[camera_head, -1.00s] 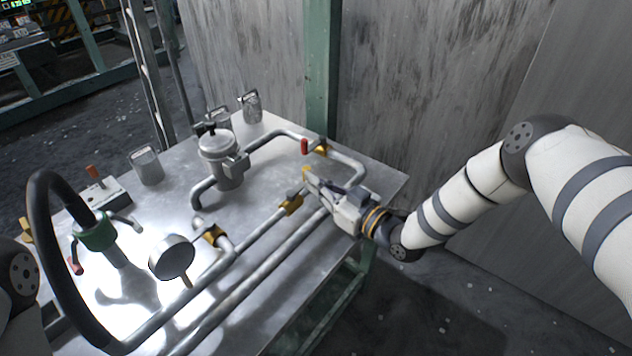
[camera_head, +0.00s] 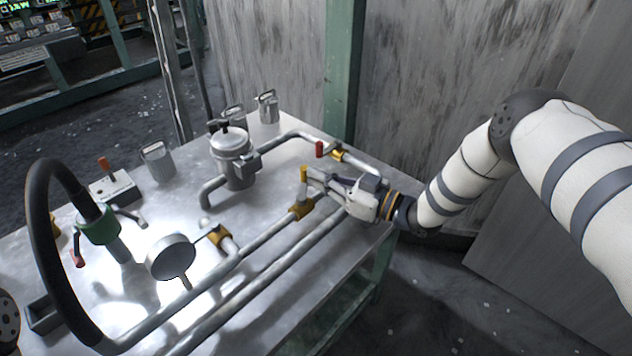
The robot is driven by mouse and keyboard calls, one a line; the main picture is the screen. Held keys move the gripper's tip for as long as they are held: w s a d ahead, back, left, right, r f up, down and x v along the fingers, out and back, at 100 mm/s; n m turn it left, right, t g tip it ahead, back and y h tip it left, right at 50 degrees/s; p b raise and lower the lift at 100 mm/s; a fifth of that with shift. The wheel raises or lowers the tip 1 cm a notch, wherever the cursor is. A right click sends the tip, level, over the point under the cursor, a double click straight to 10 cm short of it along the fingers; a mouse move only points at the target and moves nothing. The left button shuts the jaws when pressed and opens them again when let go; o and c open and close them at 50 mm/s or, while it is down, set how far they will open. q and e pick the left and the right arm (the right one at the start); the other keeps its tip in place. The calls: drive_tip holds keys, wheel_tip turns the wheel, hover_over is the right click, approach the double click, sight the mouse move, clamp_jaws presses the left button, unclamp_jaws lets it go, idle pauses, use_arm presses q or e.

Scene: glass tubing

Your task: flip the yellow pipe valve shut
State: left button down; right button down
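The yellow pipe valve (camera_head: 301,208) sits on the front pipe on the metal table. Its yellow handle (camera_head: 303,174) stands up above the pipe. My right gripper (camera_head: 309,180) reaches in from the right, with its fingertips right beside the handle. I cannot tell whether they touch it, and the gap between the fingers is too small to judge. My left gripper is out of view.
A red-handled valve (camera_head: 320,149) is on the pipe behind my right gripper. A metal canister (camera_head: 233,158), a round gauge (camera_head: 171,257) and a black hose (camera_head: 42,240) with a green collar stand to the left. A green post (camera_head: 343,70) rises behind the table.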

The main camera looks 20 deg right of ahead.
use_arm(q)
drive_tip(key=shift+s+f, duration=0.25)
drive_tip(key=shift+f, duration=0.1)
use_arm(e)
drive_tip(key=shift+x, duration=0.75)
use_arm(q)
drive_tip(key=shift+b, duration=0.35)
use_arm(e)
drive_tip(key=shift+w+a, duration=0.1)
drive_tip(key=shift+w, duration=0.15)
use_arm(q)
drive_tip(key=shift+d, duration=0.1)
